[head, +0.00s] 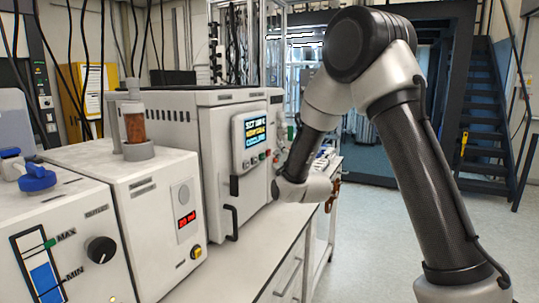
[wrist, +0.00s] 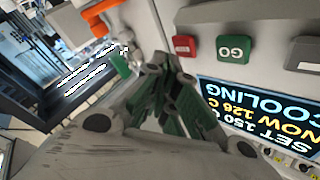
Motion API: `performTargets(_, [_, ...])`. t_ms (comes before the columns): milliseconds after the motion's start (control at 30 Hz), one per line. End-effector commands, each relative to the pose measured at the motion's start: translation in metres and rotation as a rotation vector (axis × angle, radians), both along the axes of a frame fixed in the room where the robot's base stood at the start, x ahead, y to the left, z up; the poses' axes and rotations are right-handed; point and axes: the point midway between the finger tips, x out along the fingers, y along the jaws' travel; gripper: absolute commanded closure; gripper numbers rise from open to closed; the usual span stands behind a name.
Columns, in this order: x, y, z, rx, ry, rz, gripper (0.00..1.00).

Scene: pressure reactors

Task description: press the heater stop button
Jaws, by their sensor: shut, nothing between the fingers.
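The heater's red button (wrist: 183,46), its lettering too small to read surely, sits on the pale front panel in the wrist view. Beside it is the green GO button (wrist: 234,48). My gripper (wrist: 167,62) is shut and empty, its tips close to the red button in the picture. I cannot tell whether they touch it. The heater's screen (wrist: 265,115) reads SET 150, NOW 126 and COOLING, and it also shows in the head view (head: 256,137). In the head view my arm reaches to the heater's front right, and its fingers are not clear.
A grey block (wrist: 303,55) sits beyond the GO button, and an orange part (wrist: 95,10) is at the upper left. In the head view, a white unit with a red display (head: 186,220) stands left of the heater. Open floor lies right of the bench.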

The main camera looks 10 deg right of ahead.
Motion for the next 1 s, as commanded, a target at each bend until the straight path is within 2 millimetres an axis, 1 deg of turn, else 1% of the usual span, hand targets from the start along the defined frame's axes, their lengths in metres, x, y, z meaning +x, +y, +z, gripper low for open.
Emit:
performTargets(167, [-0.003,-0.005,0.0,0.0,0.001,-0.001,1.0])
performTargets(600, [-0.027,-0.038,0.0,0.0,0.001,-0.001,1.0])
performTargets(1000, [-0.029,-0.04,0.0,0.0,0.001,0.001,1.0])
